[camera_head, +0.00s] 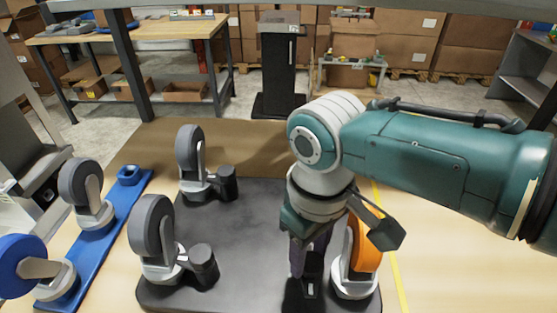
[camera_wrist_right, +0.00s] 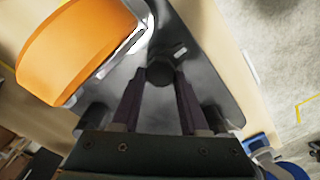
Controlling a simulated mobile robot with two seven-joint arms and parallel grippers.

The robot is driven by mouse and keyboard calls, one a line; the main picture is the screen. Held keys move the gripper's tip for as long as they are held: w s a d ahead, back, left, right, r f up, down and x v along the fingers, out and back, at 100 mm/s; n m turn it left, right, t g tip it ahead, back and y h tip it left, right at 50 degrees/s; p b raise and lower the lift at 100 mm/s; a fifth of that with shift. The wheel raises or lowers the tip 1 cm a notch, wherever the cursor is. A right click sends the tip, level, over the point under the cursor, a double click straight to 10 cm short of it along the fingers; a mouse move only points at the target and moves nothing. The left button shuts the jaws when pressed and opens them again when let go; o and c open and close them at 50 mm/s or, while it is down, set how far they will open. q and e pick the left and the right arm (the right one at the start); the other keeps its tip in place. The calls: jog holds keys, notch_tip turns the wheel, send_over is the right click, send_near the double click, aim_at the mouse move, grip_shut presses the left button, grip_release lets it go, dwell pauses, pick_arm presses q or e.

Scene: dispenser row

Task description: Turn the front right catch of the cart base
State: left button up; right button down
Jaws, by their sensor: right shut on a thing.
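The cart base (camera_head: 230,240) is a dark grey plate lying on the table, with wheels standing on it. At its front right stands an orange wheel (camera_head: 366,245), which also shows large in the right wrist view (camera_wrist_right: 75,45). The front right catch (camera_head: 312,288) is a dark piece beside this wheel, mostly hidden by my gripper in the head view. In the right wrist view the dark round catch (camera_wrist_right: 160,73) sits between the fingertips. My right gripper (camera_head: 308,262) points down and is shut on it. My left gripper is not in view.
Two grey wheels, front left (camera_head: 152,238) and back left (camera_head: 190,160), stand on the plate with black catches (camera_head: 203,263) beside them. A blue rack (camera_head: 105,230) with more wheels lies at the left. The plate's middle is clear.

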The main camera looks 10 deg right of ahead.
aim_at(308, 260)
jog(key=shift+c, duration=2.1)
grip_release()
jog(key=shift+r, duration=0.35)
notch_tip(308, 260, up, 9)
jog(key=p, duration=0.2)
jog(key=shift+r, duration=0.15)
jog(key=shift+s+a, duration=0.1)
